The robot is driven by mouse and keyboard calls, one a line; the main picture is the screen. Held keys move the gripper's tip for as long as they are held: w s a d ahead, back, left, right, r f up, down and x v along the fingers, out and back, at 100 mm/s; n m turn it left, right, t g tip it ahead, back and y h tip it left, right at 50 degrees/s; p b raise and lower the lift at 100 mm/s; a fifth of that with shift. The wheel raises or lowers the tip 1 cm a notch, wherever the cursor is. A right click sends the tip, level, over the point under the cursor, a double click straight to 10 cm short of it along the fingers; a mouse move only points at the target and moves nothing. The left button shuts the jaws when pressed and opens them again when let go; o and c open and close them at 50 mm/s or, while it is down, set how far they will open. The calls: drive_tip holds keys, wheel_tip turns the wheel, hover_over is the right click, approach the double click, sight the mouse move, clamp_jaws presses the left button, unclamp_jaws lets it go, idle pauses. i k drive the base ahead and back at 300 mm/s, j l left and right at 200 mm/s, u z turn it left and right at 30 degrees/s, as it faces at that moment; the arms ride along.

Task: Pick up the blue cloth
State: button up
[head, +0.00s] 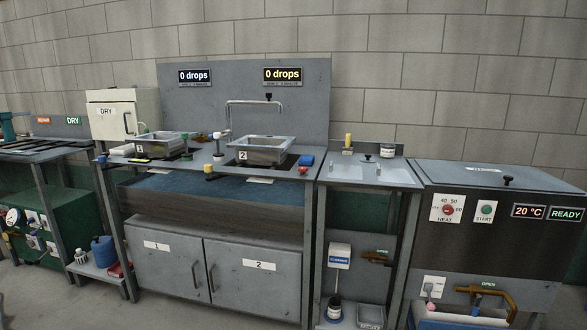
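A small blue item (306,160), which looks like the folded blue cloth, lies on the grey counter just right of the metal basin labelled 2 (262,151). It is small and far off, so its material is hard to tell. My gripper is not in view, and nothing held shows.
A tap (254,102) arches behind basin 2. A white cabinet marked DRY (124,113) is at left, a grey heater unit (497,200) at right. Floor shows at lower left.

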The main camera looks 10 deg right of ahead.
sight(306, 160)
drive_tip(key=i+z, duration=0.1)
drive_tip(key=i, duration=0.5)
drive_tip(key=i+j, duration=0.1)
drive_tip(key=i, duration=0.5)
drive_tip(key=i+j+z, duration=0.15)
drive_tip(key=i, duration=0.4)
drive_tip(key=i+j+z, duration=0.2)
drive_tip(key=i, duration=0.25)
drive_tip(key=i+j+z, duration=0.1)
drive_tip(key=i+z, duration=0.15)
drive_tip(key=i, duration=0.2)
